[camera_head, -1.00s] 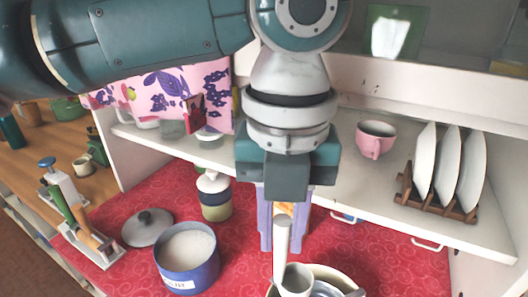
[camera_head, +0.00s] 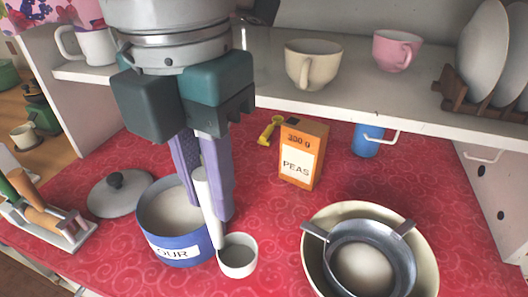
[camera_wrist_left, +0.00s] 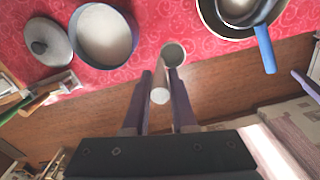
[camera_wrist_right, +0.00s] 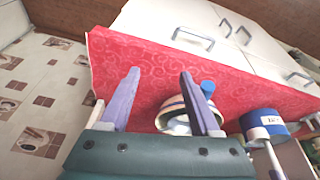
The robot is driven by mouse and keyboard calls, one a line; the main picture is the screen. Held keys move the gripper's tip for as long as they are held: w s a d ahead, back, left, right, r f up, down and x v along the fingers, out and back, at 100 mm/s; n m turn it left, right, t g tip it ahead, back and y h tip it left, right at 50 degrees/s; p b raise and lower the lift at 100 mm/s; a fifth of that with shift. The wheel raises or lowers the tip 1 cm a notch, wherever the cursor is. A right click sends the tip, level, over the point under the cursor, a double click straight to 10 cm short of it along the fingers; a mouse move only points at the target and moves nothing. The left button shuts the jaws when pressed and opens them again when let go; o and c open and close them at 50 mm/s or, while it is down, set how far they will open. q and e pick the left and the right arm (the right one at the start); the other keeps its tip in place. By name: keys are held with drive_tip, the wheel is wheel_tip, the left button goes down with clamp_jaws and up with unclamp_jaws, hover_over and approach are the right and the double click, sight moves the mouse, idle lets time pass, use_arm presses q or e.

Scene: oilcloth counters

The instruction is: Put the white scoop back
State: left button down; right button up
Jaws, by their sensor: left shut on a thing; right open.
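The white scoop (camera_head: 238,257) hangs from my left gripper (camera_head: 210,210), which is shut on its upright handle. Its cup shows beside the right side of the blue flour tin (camera_head: 178,250), apparently outside the rim; its height above the cloth is unclear. The tin is open, with white flour inside. Its grey lid (camera_head: 120,194) lies on the cloth to the left. The left wrist view shows the scoop cup (camera_wrist_left: 173,55) beyond my fingers, right of the tin (camera_wrist_left: 104,36). My right gripper (camera_wrist_right: 159,73) is open and empty, seen only in the right wrist view.
A cream bowl (camera_head: 428,262) with a metal sieve (camera_head: 400,279) resting in it stands to the right. An orange peas box (camera_head: 301,154) stands behind, near a yellow-handled thing (camera_head: 270,130) and a blue cup (camera_head: 367,140). Red cloth (camera_head: 275,215) is clear between tin and bowl.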

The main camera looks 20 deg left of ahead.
sight(220, 246)
use_arm(q)
wheel_tip(220, 246, down, 9)
drive_tip(key=shift+r, duration=0.1)
idle(0.4)
drive_tip(key=c, duration=0.7)
unclamp_jaws()
